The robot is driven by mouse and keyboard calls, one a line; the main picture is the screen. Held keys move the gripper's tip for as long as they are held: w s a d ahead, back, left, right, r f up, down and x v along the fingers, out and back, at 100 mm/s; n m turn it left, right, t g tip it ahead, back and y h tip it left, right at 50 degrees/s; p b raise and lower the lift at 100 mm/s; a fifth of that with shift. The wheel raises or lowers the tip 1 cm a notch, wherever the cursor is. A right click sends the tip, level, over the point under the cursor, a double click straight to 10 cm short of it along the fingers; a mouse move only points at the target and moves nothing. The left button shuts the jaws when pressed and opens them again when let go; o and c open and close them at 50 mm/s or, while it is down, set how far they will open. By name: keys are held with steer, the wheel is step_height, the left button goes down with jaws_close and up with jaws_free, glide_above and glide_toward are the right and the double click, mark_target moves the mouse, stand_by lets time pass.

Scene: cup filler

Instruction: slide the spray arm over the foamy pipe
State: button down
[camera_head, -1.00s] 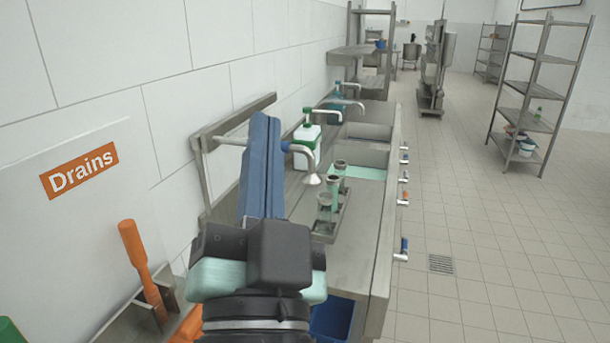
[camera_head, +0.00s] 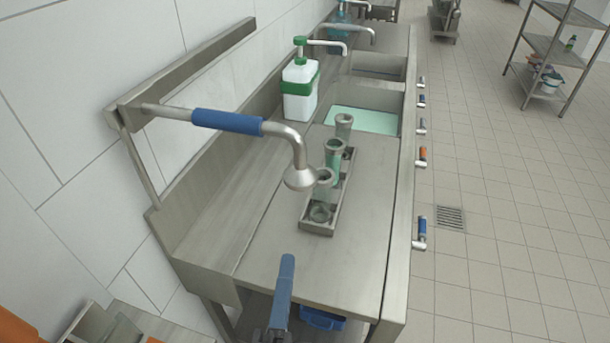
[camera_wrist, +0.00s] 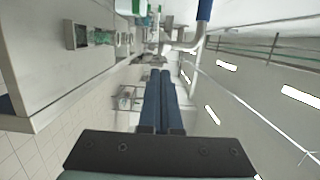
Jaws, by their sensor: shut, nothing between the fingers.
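The spray arm (camera_head: 280,131) is a bent metal tube with a blue grip (camera_head: 228,121) and a round, downward nozzle (camera_head: 300,178). It reaches out from a wall rail over the counter. The nozzle hangs just left of the front pipe. I cannot tell which pipe has foam. My gripper (camera_head: 287,260) is shut and empty, in front of the tray and below the nozzle in the picture. Its blue fingers also show in the wrist view (camera_wrist: 160,75).
A white and green soap bottle (camera_head: 300,90) stands behind the spray arm. A sink (camera_head: 362,118) with green liquid lies beyond the tray. Coloured tap handles (camera_head: 421,158) line the counter's right edge. The counter (camera_head: 362,235) right of the tray is clear.

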mark_target(300, 186)
steer(key=w+p, duration=0.2)
steer(key=w, duration=0.2)
steer(key=w+d+p, duration=0.1)
steer(key=w+p, duration=0.1)
steer(key=w, duration=0.3)
steer(key=w+p, duration=0.3)
steer(key=w, duration=0.1)
steer(key=shift+w+d+r, duration=0.15)
steer(key=shift+d, duration=0.15)
